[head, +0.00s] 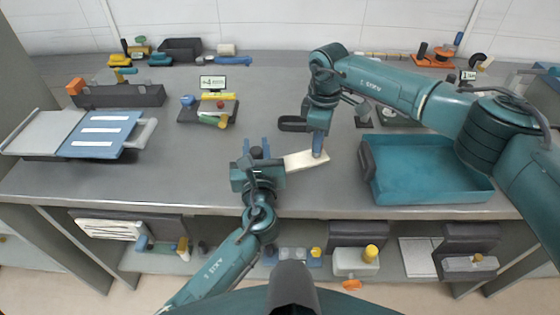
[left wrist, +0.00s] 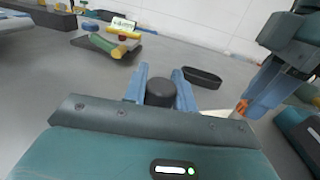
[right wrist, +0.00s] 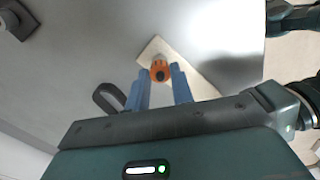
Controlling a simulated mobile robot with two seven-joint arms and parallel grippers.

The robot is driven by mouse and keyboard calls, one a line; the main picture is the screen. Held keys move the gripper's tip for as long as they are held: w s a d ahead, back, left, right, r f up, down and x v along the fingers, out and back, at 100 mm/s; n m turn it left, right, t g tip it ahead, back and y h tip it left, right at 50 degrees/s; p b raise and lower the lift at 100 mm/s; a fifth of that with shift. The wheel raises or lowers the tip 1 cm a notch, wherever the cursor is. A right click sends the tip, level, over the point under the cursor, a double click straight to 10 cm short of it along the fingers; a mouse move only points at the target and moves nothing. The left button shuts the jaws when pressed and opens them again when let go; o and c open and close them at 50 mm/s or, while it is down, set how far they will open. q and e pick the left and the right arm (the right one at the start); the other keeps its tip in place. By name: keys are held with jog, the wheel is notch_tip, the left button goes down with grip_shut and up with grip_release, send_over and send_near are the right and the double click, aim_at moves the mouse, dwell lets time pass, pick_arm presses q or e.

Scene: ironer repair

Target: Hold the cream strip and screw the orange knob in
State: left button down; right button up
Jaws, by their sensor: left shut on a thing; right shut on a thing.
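The cream strip (head: 300,161) lies near the table's front, its left end hidden at my left gripper (head: 257,143). It shows beside the fingers in the left wrist view (left wrist: 216,113) and under my right gripper in the right wrist view (right wrist: 198,72). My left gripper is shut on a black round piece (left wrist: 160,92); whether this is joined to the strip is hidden. My right gripper (head: 318,153) points down over the strip's right part, shut on the orange knob (right wrist: 160,70). The knob sits at the strip; its thread is hidden.
A teal tray (head: 430,197) stands close to the right. A black loop (head: 293,123) lies behind the strip. A dark board with coloured parts (head: 190,115) is further back, and a blue panel (head: 100,135) is at far left. The table between them is clear.

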pick_arm(q)
jog(key=shift+f, duration=0.3)
pick_arm(e)
grip_shut()
jog(key=o, duration=0.8)
grip_release()
jog(key=c, duration=0.3)
jog(key=shift+c, duration=0.2)
jog(key=n, duration=0.5)
grip_shut()
pick_arm(q)
jog(key=shift+a, duration=0.1)
